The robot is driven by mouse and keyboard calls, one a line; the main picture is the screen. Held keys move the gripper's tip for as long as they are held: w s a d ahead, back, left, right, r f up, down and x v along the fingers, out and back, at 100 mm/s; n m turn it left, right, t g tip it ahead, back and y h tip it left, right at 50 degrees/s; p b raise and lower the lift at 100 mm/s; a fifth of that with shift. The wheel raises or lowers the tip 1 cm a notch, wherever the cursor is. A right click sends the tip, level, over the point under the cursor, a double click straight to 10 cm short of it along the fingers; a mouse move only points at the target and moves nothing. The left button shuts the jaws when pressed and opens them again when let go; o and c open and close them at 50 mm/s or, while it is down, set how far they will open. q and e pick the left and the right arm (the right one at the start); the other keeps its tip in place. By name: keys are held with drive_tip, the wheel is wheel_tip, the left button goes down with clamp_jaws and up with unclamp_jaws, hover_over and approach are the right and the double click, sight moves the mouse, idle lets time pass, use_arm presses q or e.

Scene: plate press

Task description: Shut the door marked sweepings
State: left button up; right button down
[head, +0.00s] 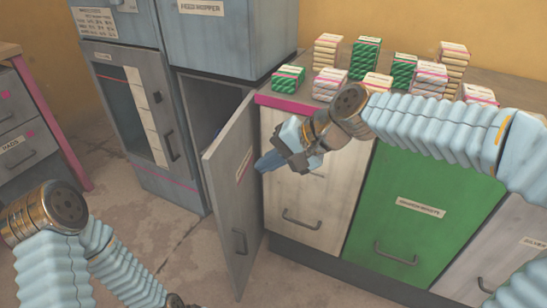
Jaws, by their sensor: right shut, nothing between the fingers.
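A grey door (231,204) stands wide open on the lower cabinet below the feed hopper, hinged at its right side, its free edge swung out towards me. Its outer face carries a small label with a pink stripe (244,166), too small to read, and a dark handle (239,241) low near the free edge. My right gripper (261,165) is shut and empty, its tips close to that outer face beside the label; I cannot tell whether they touch. My left arm shows at the lower left, but its gripper is out of view.
The dark cabinet opening (203,104) lies left of the door. A white drawer front (300,190) and a green one (420,215) stand right of it, under a counter with several striped stacks. A windowed grey cabinet (132,120) is on the left. Floor in front is clear.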

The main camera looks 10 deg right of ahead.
sight(222, 174)
drive_tip(key=w+a+f, duration=0.1)
drive_tip(key=a, duration=0.1)
drive_tip(key=w+a+f, duration=0.1)
drive_tip(key=a, duration=0.1)
drive_tip(key=w+a+f, duration=0.1)
drive_tip(key=a, duration=0.1)
drive_tip(key=shift+f, duration=0.25)
drive_tip(key=shift+w+a+p, duration=0.25)
drive_tip(key=shift+a+p, duration=0.05)
drive_tip(key=shift+a, duration=0.2)
drive_tip(key=shift+a, duration=0.15)
